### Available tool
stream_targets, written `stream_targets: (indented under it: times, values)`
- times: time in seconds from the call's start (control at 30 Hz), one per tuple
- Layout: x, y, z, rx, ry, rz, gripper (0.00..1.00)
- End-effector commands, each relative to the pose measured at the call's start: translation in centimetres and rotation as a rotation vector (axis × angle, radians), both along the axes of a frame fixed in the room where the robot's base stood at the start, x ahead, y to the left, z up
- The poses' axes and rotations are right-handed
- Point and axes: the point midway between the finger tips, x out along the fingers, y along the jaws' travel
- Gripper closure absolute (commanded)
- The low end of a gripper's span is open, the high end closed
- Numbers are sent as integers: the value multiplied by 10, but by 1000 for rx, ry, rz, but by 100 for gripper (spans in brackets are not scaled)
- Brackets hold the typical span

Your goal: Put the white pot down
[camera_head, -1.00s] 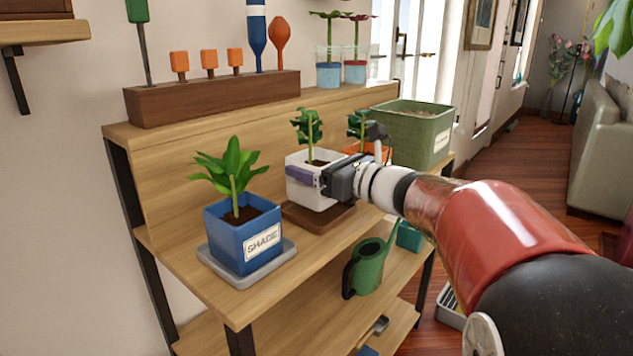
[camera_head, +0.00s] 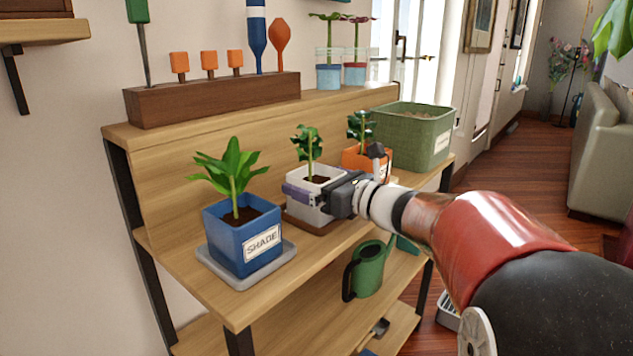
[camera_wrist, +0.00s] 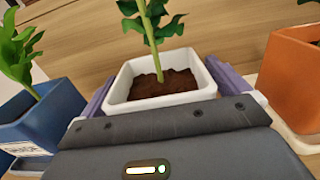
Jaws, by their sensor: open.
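The white pot (camera_head: 309,209) holds soil and a green plant. It stands upright on a brown saucer (camera_head: 318,229) on the wooden shelf in the head view. In the wrist view the white pot (camera_wrist: 160,104) sits between the two purple fingers. My gripper (camera_head: 312,193) is around the pot, with a finger at each side. The jaws are open, with a narrow gap by the left finger in the wrist view. The pot's underside is hidden.
A blue pot (camera_head: 243,240) labelled SHADE stands on a grey saucer (camera_head: 218,273) to the left. An orange pot (camera_head: 352,158) is close behind on the right, before a green planter (camera_head: 413,139). A green watering can (camera_head: 368,272) is on the shelf below.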

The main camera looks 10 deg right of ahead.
Motion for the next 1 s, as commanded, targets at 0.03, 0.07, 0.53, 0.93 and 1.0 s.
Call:
stream_targets:
  times: [0.03, 0.07, 0.53, 0.93, 1.0]
  values:
    - [0, 0, 4, 0, 0, 0, 0]
    - [-3, -2, 2, -1, -1, -1, 0]
    - [-77, -56, 2, 0, -2, -3, 0]
    - [-98, -71, 2, 1, 1, 0, 0]
    - [-97, -71, 2, 1, 1, 0, 0]
